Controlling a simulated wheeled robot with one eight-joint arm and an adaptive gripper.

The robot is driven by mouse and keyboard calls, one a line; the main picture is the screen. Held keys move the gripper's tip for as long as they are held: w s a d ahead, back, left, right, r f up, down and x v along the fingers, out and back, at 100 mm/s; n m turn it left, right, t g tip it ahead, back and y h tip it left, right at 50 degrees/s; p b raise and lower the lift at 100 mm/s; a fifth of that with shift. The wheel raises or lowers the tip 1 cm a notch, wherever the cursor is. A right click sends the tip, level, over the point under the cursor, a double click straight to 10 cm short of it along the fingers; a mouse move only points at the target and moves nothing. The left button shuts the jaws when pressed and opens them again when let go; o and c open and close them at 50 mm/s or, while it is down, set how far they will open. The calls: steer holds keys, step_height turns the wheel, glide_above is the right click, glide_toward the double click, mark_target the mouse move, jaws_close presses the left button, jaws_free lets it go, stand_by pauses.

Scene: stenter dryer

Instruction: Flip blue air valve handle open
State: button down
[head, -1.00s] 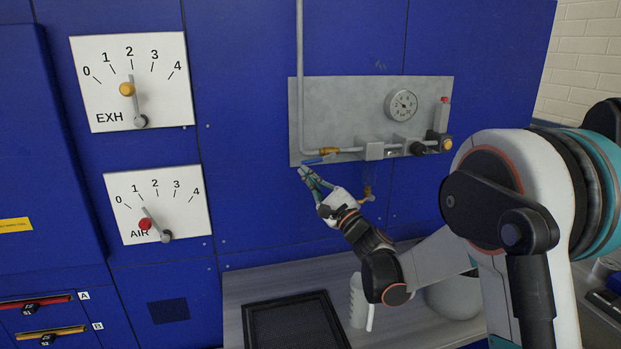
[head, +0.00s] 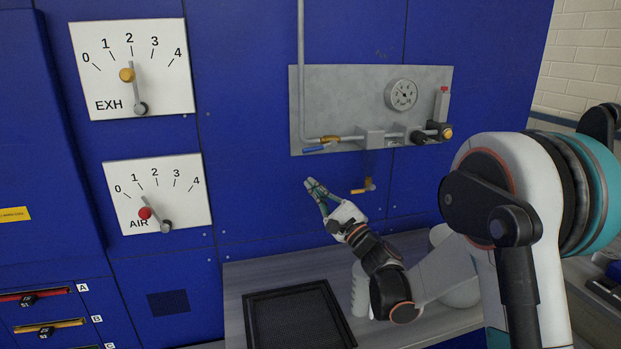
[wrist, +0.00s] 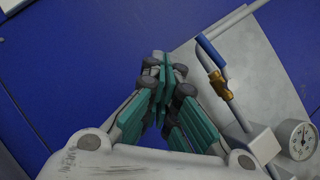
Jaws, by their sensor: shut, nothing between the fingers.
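The blue air valve handle (head: 315,149) sits on a brass valve (head: 330,139) at the lower left of a grey wall panel. It points left, roughly along the horizontal pipe. In the wrist view the blue handle (wrist: 211,52) and the brass valve (wrist: 218,86) lie to the right of the fingers. My gripper (head: 309,183) is below the handle and apart from it. Its teal fingers are together and empty; they also show closed in the wrist view (wrist: 163,65).
The grey panel (head: 350,92) carries a round gauge (head: 401,94), pipework and a red-topped part (head: 442,103). A brass-ended pipe (head: 362,188) hangs below it, close right of my gripper. A black tray (head: 298,318) lies on the bench below. EXH (head: 132,68) and AIR (head: 158,195) dials are left.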

steer(key=s+d+f, duration=0.2)
steer(key=s+f, duration=0.1)
steer(key=s, duration=0.2)
steer(key=shift+s+f+p, duration=0.3)
steer(key=shift+f+p, duration=0.1)
steer(key=shift+p, duration=0.05)
steer(key=shift+d, duration=0.1)
